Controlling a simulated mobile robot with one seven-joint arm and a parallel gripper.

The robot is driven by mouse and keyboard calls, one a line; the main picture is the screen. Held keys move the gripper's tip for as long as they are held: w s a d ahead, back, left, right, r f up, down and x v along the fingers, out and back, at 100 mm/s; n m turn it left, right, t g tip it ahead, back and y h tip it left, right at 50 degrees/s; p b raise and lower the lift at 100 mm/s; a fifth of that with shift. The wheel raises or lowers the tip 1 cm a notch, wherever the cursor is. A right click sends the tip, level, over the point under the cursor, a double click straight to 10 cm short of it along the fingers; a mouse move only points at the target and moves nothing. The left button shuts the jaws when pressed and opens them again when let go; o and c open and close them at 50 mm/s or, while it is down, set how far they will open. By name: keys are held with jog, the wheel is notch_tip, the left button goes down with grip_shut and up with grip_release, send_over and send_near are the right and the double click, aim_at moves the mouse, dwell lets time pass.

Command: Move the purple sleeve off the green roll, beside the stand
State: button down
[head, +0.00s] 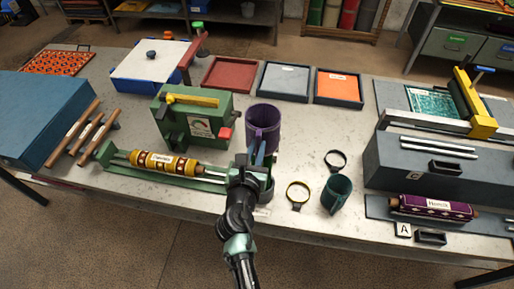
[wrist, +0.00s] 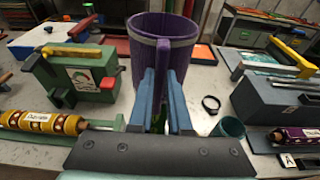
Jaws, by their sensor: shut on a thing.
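The purple sleeve (head: 263,116) is an upright hollow cylinder with a pale band near its rim; it also shows large in the wrist view (wrist: 178,30). My gripper (head: 262,150) is shut on the sleeve's upright purple handle, between its blue fingers (wrist: 160,85). The sleeve's open top looks dark and empty in the head view. A dark grey-green round thing (head: 268,190) stands below, mostly behind my wrist; I cannot tell whether it is the stand or the green roll. A bit of green (wrist: 158,122) shows between the fingers.
A green machine (head: 190,122) and a yellow patterned roller (head: 165,164) are at left. A teal cup (head: 337,195), a yellow ring (head: 298,192) and a black ring (head: 336,160) lie right. A grey block (head: 420,160) is farther right. Bare tabletop (head: 310,130) shows behind the rings.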

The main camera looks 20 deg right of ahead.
aim_at(257, 132)
jog(key=shift+r, duration=3.35)
jog(key=shift+f, duration=0.1)
